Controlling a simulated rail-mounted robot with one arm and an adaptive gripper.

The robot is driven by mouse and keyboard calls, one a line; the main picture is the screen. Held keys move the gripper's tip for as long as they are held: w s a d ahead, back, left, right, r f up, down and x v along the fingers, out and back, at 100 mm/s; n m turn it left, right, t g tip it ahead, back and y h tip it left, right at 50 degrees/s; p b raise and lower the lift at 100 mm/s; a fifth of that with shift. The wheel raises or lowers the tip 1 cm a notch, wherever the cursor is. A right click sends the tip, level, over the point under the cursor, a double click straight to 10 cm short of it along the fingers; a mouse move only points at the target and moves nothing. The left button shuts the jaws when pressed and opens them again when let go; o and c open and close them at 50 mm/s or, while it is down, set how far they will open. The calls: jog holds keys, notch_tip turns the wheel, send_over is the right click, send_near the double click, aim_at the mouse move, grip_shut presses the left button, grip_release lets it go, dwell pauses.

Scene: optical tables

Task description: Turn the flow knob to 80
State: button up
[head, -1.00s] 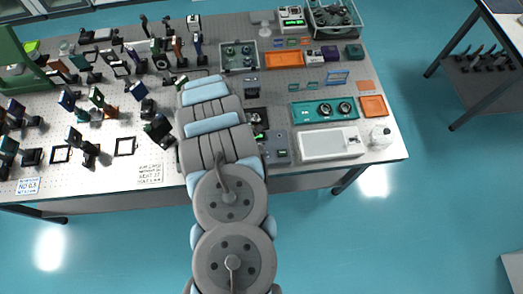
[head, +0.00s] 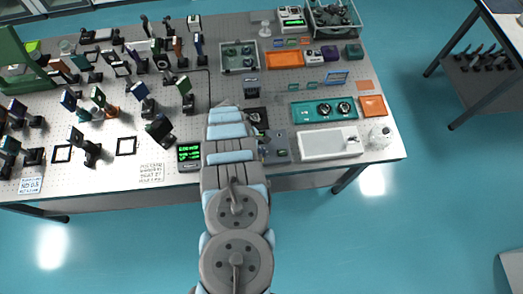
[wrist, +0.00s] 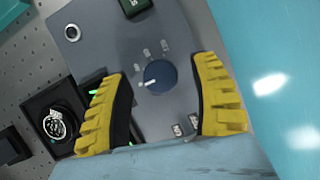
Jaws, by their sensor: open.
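The flow knob (wrist: 157,78) is a round dark blue knob with a white pointer line, on a grey control panel (wrist: 98,22). In the wrist view its pointer aims left and slightly down. Small light labels stand around the knob, too blurred to read. My gripper (wrist: 165,110) has yellow ribbed fingers, open, one on each side of the knob and apart from it. In the head view the grey panel (head: 281,147) sits near the table's front edge, right of my arm; the gripper is hard to make out there.
In the wrist view a black square mount with a round part (wrist: 54,124) lies left of the panel. In the head view a white tray (head: 330,143) stands right of the panel, and a display with green text (head: 189,155) stands left of my arm. Optical mounts crowd the left.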

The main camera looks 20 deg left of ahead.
jog(key=shift+w+d+f, duration=0.1)
jog(key=shift+d+f, duration=0.1)
jog(key=shift+f, duration=0.3)
jog(key=shift+c, duration=0.3)
grip_shut()
